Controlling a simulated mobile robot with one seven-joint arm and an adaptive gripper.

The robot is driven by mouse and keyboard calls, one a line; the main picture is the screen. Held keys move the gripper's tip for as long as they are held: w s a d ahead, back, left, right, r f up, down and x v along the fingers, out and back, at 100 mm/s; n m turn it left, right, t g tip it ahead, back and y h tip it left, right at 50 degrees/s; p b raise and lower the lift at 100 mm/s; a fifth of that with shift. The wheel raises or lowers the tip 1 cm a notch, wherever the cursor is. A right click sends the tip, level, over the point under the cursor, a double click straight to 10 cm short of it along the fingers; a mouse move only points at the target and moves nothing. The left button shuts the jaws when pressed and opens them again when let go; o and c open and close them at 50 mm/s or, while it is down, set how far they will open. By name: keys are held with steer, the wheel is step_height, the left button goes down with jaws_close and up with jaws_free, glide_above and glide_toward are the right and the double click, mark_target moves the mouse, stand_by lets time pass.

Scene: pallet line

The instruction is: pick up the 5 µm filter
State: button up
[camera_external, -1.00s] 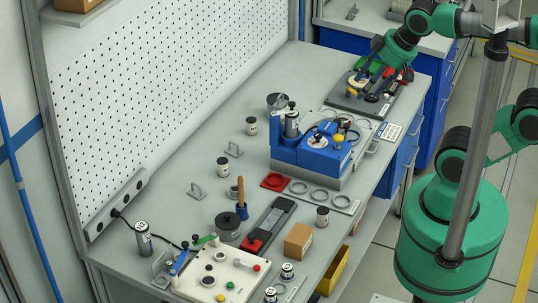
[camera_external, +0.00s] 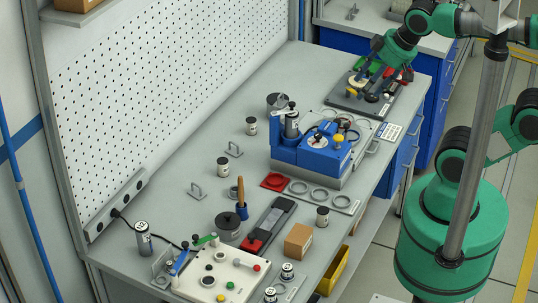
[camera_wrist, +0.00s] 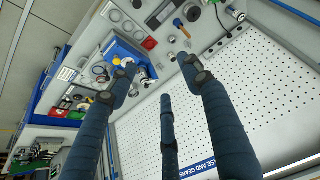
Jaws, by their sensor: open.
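Several silver, dark-banded canisters stand on the bench; their labels are too small to read, so I cannot tell which is the 5 µm filter. One canister (camera_external: 292,124) stands upright in the blue machine (camera_external: 325,157). Another canister (camera_external: 143,239) stands at the near left, and two short ones (camera_external: 287,271) (camera_external: 270,294) are at the front edge. My gripper (camera_external: 374,74) is over the far end of the bench, well apart from these. In the wrist view my gripper (camera_wrist: 158,78) has its dark fingers spread and empty, with the blue machine (camera_wrist: 118,50) beyond them.
A dark tray (camera_external: 352,99) with coloured parts lies below my gripper. Small jars (camera_external: 251,126) (camera_external: 223,167) (camera_external: 322,217), a cardboard box (camera_external: 299,240) and a control panel (camera_external: 240,275) occupy the bench. A perforated wall (camera_external: 165,90) runs along the back.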

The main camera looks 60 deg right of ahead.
stand_by(0.5)
steer(key=m+g+b, duration=0.2)
steer(key=g+b, duration=0.1)
steer(key=g, duration=0.3)
glide_above(324, 209)
step_height(324, 209, down, 39)
steer(key=shift+f, duration=0.1)
steer(key=shift+f, duration=0.1)
step_height(324, 209, down, 8)
steer(key=shift+f+b, duration=0.15)
steer(key=shift+b, duration=0.25)
steer(key=shift+f, duration=0.1)
